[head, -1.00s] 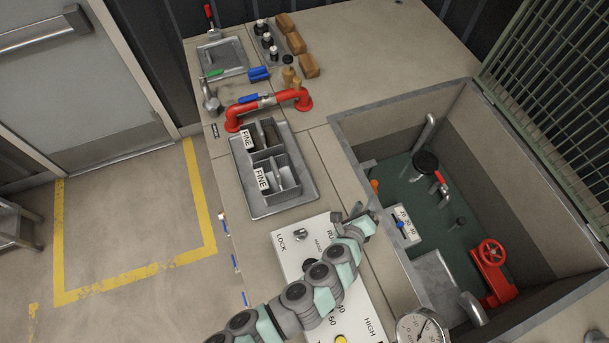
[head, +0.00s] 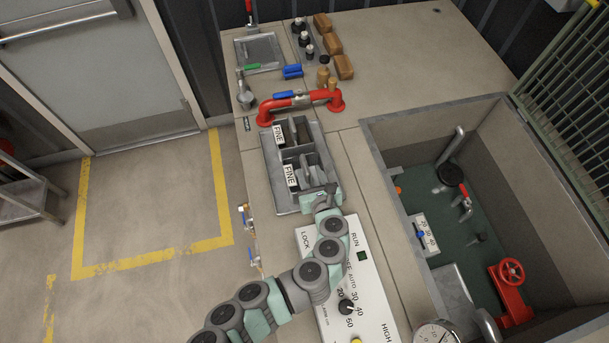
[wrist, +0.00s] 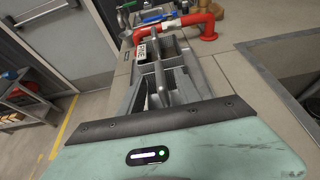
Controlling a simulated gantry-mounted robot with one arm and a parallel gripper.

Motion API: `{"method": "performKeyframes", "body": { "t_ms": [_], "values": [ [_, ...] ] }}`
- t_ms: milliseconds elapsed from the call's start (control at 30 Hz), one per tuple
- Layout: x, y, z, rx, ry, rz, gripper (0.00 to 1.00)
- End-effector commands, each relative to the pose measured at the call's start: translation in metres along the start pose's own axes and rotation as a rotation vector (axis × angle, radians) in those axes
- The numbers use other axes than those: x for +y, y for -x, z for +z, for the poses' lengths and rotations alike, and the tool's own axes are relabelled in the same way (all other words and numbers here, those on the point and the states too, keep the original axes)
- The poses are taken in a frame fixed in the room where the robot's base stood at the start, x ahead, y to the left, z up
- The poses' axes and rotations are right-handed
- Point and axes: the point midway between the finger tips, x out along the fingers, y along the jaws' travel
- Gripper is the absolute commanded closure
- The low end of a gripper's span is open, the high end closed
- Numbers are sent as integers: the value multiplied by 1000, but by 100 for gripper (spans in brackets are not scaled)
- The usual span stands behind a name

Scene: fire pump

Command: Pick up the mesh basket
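A grey metal tray (head: 270,160) on the bench carries two box-like compartments labelled FINE. The far compartment (head: 291,133) looks dark inside. The near compartment (head: 304,171) has grey upright plates in it. My gripper (head: 322,197) is over the near right end of the tray, by the near compartment. In the wrist view the compartments (wrist: 150,66) lie just beyond my gripper's body.
A red pipe (head: 300,101) arches behind the tray. A white control panel (head: 352,285) lies in front, under my arm. An open pit (head: 480,220) with a red valve (head: 511,277) is at the right. The bench at the back right is clear.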

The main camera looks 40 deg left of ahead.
Motion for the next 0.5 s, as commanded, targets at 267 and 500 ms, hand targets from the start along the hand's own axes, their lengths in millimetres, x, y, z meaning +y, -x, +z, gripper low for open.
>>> {"method": "performKeyframes", "body": {
  "t_ms": [267, 500],
  "values": [
    [1, -15, -1, 0, 0, 1, 60],
    [3, -44, -6, 1, 1, 4, 60]
  ]
}}
